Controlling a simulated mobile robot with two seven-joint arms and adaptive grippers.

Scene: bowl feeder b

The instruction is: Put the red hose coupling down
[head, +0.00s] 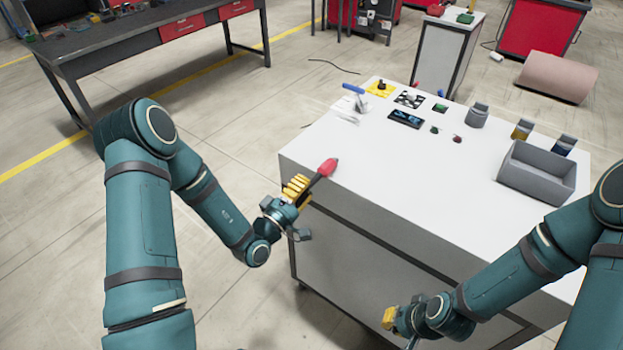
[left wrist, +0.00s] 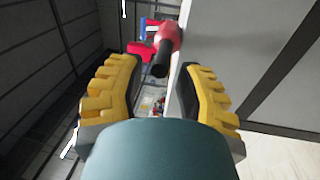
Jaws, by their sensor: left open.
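The red hose coupling (head: 329,167), with a dark stem, is at the left edge of the white-topped table, its stem pointing toward my left gripper. My left gripper (head: 297,187) is open beside that edge, close to the stem. In the left wrist view the coupling (left wrist: 167,38) shows just beyond the open yellow fingers (left wrist: 155,85), its black end facing the gap between them. I cannot tell whether it touches a finger. My right gripper (head: 390,320) hangs low in front of the table, and its jaw state is unclear.
A grey open bin (head: 537,178) stands on the right of the table (head: 400,180). A grey cup-like holder (head: 478,116), a dark device (head: 406,118), a yellow sheet (head: 380,88) and a blue-handled tool (head: 353,89) lie farther back. The table's middle and front are clear.

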